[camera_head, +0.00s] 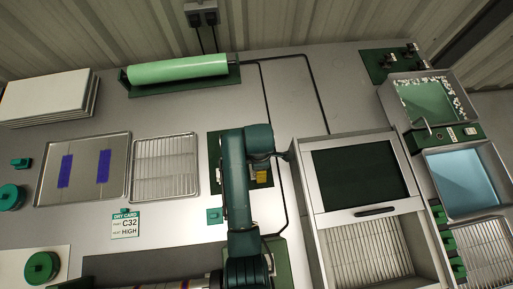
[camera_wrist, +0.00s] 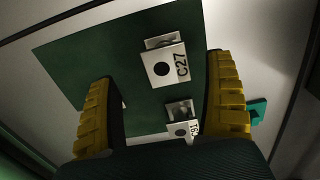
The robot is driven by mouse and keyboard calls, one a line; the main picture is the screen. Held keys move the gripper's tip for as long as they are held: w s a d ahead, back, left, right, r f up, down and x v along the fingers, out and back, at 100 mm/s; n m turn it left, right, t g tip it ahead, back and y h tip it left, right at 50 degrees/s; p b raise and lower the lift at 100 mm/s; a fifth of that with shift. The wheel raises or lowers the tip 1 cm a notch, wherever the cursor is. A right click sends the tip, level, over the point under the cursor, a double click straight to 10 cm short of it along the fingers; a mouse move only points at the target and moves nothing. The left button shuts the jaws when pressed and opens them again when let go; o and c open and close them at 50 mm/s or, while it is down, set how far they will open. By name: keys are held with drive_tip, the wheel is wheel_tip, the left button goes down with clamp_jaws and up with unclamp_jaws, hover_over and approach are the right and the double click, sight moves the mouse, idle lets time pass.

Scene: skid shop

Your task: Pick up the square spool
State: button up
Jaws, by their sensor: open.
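In the wrist view a white square-faced piece (camera_wrist: 163,66) with a round dark hole and the marking C27 stands on a dark green mat (camera_wrist: 85,50). It looks like a square spool. A second, similar white piece (camera_wrist: 180,130) with a dark hole and a partly hidden marking sits nearer my palm, its lower part cut off. My gripper (camera_wrist: 162,78) is open, its yellow fingers wide apart on either side of both pieces and touching neither that I can see. In the head view my gripper (camera_head: 262,178) is over the mat (camera_head: 213,150); my arm hides the pieces.
A wire rack (camera_head: 165,168) and a tray with blue strips (camera_head: 84,170) lie left of the mat. A dark-windowed metal box (camera_head: 360,175) stands close on the right. A green roll (camera_head: 178,69) lies at the back. Bare bench lies between the roll and the mat.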

drive_tip(key=f, duration=0.1)
drive_tip(key=f+b, duration=0.1)
drive_tip(key=f, duration=0.2)
drive_tip(key=shift+s+a+f, duration=0.3)
drive_tip(key=shift+s+a, duration=0.1)
drive_tip(key=shift+f, duration=0.2)
drive_tip(key=shift+r, duration=0.1)
drive_tip(key=c, duration=1.4)
drive_tip(key=shift+w, duration=0.1)
